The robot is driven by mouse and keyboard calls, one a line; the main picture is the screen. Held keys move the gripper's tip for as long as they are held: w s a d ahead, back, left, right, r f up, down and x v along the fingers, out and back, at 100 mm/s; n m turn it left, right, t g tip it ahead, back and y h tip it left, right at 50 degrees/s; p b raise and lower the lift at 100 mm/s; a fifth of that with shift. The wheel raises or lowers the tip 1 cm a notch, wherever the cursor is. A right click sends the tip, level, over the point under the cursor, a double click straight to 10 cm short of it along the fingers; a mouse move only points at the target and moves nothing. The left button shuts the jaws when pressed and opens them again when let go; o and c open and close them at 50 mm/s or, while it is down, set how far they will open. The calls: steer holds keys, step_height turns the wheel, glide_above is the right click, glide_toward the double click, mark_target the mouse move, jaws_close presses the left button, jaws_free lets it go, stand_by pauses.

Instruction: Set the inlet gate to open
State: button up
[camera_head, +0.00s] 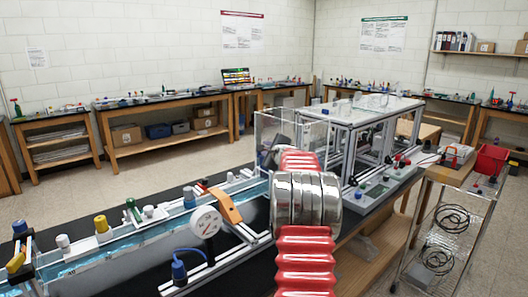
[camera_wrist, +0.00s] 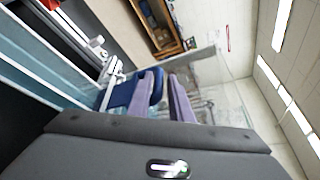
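My gripper (camera_wrist: 165,80) shows in the wrist view as a dark palm with light purple fingers pointing away from it. A dark blue part (camera_wrist: 156,88) stands right beside and partly between the fingers; I cannot tell whether they touch it or whether it belongs to the inlet gate. In the head view, my red ribbed arm and chrome joint hide most of the gripper, near the clear tank (camera_head: 265,128) at the far end of the flume. I cannot make out the inlet gate or its setting there.
A metal-framed bench unit (camera_head: 376,112) stands behind at right. A wire cart (camera_head: 445,232) stands farther right.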

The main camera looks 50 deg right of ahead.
steer(key=shift+o, duration=1.4)
steer(key=shift+s+d+f, duration=0.1)
steer(key=shift+o, duration=0.2)
steer(key=v, duration=1.3)
steer(key=shift+s+a, duration=0.25)
steer(key=shift+s, duration=0.05)
